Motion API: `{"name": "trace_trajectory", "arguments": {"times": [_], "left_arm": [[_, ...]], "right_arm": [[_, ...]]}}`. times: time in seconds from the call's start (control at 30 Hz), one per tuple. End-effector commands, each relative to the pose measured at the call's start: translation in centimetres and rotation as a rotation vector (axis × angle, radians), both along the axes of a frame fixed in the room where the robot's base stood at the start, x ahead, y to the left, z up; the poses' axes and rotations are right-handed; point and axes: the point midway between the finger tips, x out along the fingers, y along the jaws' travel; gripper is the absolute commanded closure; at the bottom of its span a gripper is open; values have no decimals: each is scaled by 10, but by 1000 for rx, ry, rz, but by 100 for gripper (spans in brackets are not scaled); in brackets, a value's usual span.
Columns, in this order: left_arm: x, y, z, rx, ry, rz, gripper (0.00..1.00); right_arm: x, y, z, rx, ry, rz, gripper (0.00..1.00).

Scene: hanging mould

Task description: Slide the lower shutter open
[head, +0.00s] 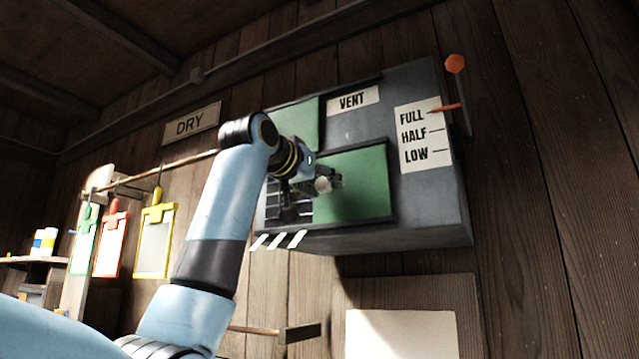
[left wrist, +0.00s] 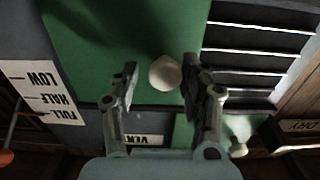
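The lower shutter (head: 362,188) is a green panel on the grey vent box, with dark slats showing to its left in the head view. In the left wrist view, turned over, the shutter (left wrist: 85,45) fills the upper left. Its pale round knob (left wrist: 165,73) lies in line with the gap between my left gripper's fingers (left wrist: 157,85). The fingers are apart, with a visible space on the knob's left side; I cannot tell whether the right finger touches it. In the head view the left gripper (head: 330,178) is at the shutter's left edge, partly hiding the knob. My right gripper is out of view.
A green upper shutter (head: 298,125) sits above, its pale knob (left wrist: 239,150) showing in the left wrist view. A FULL/HALF/LOW label (head: 425,135) and an orange-tipped lever (head: 455,65) are at the box's right. Coloured clipboards (head: 155,240) hang at the left.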

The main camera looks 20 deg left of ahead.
Motion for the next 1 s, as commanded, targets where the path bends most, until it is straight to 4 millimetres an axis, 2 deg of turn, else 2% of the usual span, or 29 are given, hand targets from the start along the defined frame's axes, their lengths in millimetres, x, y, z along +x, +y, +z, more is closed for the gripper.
{"name": "trace_trajectory", "arguments": {"times": [0.3,0.43,0.8,1.0], "left_arm": [[-1,1,1,1,-2,3,46],[-12,2,1,3,-4,3,46],[-90,8,1,5,-4,3,46],[-115,9,1,2,-2,1,46]], "right_arm": [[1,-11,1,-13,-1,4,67],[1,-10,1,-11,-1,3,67],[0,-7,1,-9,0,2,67],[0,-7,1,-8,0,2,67]]}}
